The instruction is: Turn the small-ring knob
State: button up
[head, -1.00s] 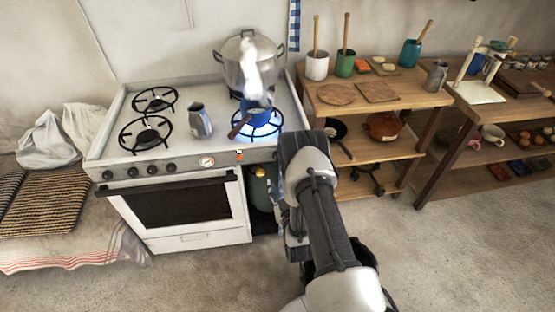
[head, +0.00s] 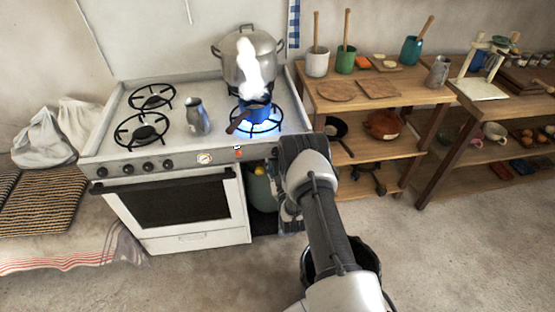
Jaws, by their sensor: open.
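The white stove (head: 190,158) stands at left centre. Several dark knobs (head: 127,170) sit along its front panel at the left, beside a round dial (head: 205,158). I cannot tell which knob is the small-ring one; the panel's right end is partly hidden by my arm. A blue flame (head: 262,127) burns on the front right ring under a small blue pot (head: 256,112) with a brown handle. White steam rises above it. My gripper (head: 290,212) is mostly hidden by my wrist, at the stove's right front, apparently apart from the knobs.
A large lidded steel pot (head: 250,62) stands at the back right of the stove, and a metal jug (head: 197,117) between the burners. A green gas bottle (head: 262,190) is beside the oven. Wooden shelves (head: 372,100) stand to the right.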

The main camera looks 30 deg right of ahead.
aim_at(277, 154)
jog(key=shift+b+x, duration=0.4)
jog(key=shift+x, duration=1.35)
jog(key=shift+c, duration=0.4)
jog(key=c, duration=1)
